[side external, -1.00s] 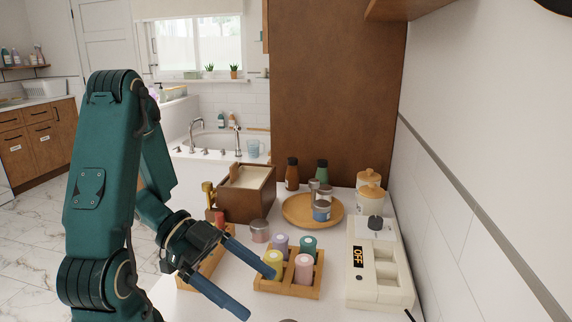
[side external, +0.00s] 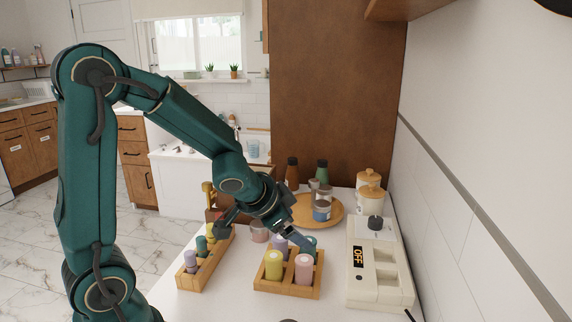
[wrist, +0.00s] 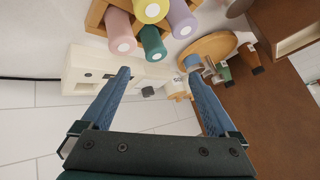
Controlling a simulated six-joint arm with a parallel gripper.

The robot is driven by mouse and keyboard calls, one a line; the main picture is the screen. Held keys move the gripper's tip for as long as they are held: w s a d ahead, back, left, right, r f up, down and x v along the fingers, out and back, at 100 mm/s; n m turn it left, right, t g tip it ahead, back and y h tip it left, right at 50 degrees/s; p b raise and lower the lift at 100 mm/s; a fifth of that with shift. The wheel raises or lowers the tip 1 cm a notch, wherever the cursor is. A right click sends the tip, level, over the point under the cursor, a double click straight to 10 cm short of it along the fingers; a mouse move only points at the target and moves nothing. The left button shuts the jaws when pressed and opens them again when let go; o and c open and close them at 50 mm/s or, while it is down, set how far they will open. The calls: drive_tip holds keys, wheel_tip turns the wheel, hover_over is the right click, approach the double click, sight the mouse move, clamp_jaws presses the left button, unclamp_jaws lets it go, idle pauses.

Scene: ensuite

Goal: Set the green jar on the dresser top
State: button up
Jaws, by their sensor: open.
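The green jar (wrist: 152,44) shows in the wrist view in the wooden rack (wrist: 95,17), beside pink, yellow and purple jars, just beyond my fingertips. In the side view the green jar (side external: 312,243) is mostly hidden behind my finger, at the rack's back right. My gripper (wrist: 158,68) is open, its two blue fingers apart with nothing between them. In the side view my gripper (side external: 272,235) is low over the back of the rack (side external: 288,292). Whether a finger touches the jar, I cannot tell. The white top (side external: 215,300) carries the racks.
A narrow rack (side external: 190,283) of small bottles stands left. A white device reading OFF (side external: 375,290) stands right, near the wall. Behind are a round wooden tray (side external: 335,217) with jars, a brown bottle (side external: 292,174) and a green bottle (side external: 322,172). The front-left top is bare.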

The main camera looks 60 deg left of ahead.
drive_tip(key=s+d+n+g, duration=0.1)
drive_tip(key=s+d+g, duration=0.1)
drive_tip(key=s+d, duration=0.1)
drive_tip(key=s+d+g+h, duration=0.1)
drive_tip(key=s+d+g, duration=0.1)
drive_tip(key=s+d, duration=0.2)
drive_tip(key=s+d+n+g+h, duration=0.1)
drive_tip(key=s+d+g, duration=0.1)
drive_tip(key=d, duration=0.3)
drive_tip(key=shift+s+d+r+n, duration=0.2)
drive_tip(key=shift+s+d+n, duration=0.15)
drive_tip(key=shift+s, duration=0.35)
drive_tip(key=shift+h, duration=0.3)
drive_tip(key=f, duration=0.4)
drive_tip(key=shift+s+d+f, duration=0.1)
drive_tip(key=shift+s, duration=0.1)
drive_tip(key=shift+w+f, duration=0.25)
drive_tip(key=shift+f, duration=1.25)
drive_tip(key=shift+w+f, duration=0.2)
drive_tip(key=shift+f, duration=1.25)
clamp_jaws()
drive_tip(key=shift+r, duration=0.1)
